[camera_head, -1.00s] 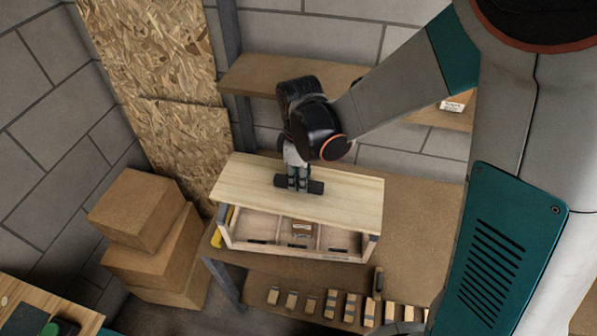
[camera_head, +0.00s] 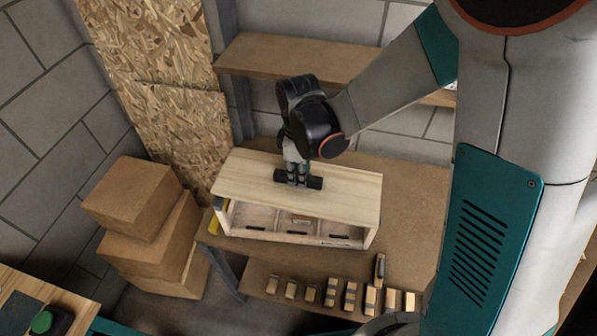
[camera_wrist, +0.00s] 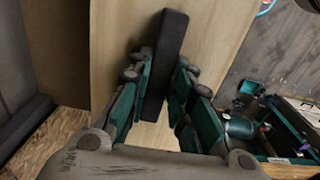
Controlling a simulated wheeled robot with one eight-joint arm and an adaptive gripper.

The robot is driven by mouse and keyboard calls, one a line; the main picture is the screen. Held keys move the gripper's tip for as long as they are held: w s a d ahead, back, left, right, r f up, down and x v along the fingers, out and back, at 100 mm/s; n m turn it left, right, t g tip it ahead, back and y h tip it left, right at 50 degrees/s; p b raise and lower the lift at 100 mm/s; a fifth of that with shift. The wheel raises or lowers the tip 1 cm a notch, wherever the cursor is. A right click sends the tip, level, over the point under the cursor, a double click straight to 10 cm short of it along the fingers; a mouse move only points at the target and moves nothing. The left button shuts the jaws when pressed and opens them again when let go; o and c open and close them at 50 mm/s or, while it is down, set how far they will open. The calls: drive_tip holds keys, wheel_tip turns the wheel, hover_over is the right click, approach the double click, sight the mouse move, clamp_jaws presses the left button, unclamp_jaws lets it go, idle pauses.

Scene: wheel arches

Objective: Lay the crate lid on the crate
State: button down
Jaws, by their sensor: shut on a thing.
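The crate lid (camera_head: 345,195) is a pale wooden board with a black bar handle (camera_head: 315,183) on top. My gripper (camera_head: 298,177) is above the lid with its fingers closed on this handle. In the wrist view the handle (camera_wrist: 168,50) lies between the two teal fingers, over the lid's wood (camera_wrist: 118,45). The crate (camera_head: 371,240) is a pale wooden box with compartments, standing on the workbench below the lid. The lid covers its rear and top; its front compartments show under the lid's front edge. Whether the lid touches the crate is hidden.
Cardboard boxes (camera_head: 132,200) are stacked left of the workbench (camera_head: 415,190). Several small blocks (camera_head: 350,297) line a lower shelf in front. A wall shelf (camera_head: 290,55) runs behind my arm. The bench right of the crate is clear.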

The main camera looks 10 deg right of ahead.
drive_tip(key=shift+f+b, duration=0.55)
drive_tip(key=shift+f, duration=0.05)
drive_tip(key=c, duration=1.4)
unclamp_jaws()
drive_tip(key=shift+o, duration=0.2)
drive_tip(key=shift+r, duration=0.15)
